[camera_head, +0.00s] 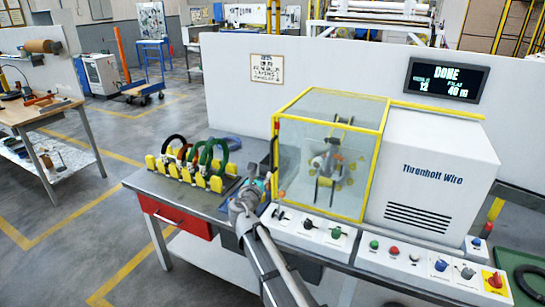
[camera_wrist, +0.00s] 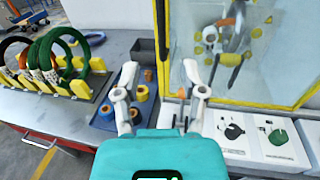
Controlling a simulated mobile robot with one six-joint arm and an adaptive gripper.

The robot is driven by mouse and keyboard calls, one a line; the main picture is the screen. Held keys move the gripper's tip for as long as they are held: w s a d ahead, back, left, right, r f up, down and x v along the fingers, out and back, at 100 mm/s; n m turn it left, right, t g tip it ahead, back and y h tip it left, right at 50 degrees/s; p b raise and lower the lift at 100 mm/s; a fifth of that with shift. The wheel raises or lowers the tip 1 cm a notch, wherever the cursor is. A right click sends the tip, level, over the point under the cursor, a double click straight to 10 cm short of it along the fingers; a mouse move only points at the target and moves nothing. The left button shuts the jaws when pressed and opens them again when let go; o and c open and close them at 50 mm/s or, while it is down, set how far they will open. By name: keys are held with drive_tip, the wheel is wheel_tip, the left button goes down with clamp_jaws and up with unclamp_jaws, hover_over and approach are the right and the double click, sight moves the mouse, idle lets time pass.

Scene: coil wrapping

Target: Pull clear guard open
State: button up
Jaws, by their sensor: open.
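The clear guard (camera_head: 305,135) is a see-through box with a yellow frame on the front of the white machine. It looks closed over the winding parts inside. In the wrist view, the guard's clear panel (camera_wrist: 270,60) fills the upper right, and its yellow frame edge rises in the middle. My gripper (camera_head: 271,168) is at the guard's left front edge. In the wrist view, my gripper (camera_wrist: 160,72) has its two white fingers apart, with the yellow edge showing between them. I see nothing held. I cannot tell whether a finger touches the frame.
A yellow rack (camera_head: 190,172) with black, orange and green coils stands on the bench at left. A dark tray (camera_wrist: 125,105) with small spools lies beside my gripper. Control panels (camera_head: 430,265) with knobs and buttons line the front. The display (camera_head: 447,81) reads DONE.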

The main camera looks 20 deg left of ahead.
sight(272, 156)
drive_tip(key=shift+w, duration=0.1)
drive_tip(key=w, duration=0.4)
drive_tip(key=w+a, duration=0.1)
drive_tip(key=w, duration=0.8)
drive_tip(key=shift+w+a, duration=0.25)
drive_tip(key=shift+w, duration=0.05)
clamp_jaws()
drive_tip(key=shift+d, duration=0.1)
drive_tip(key=shift+s, duration=0.15)
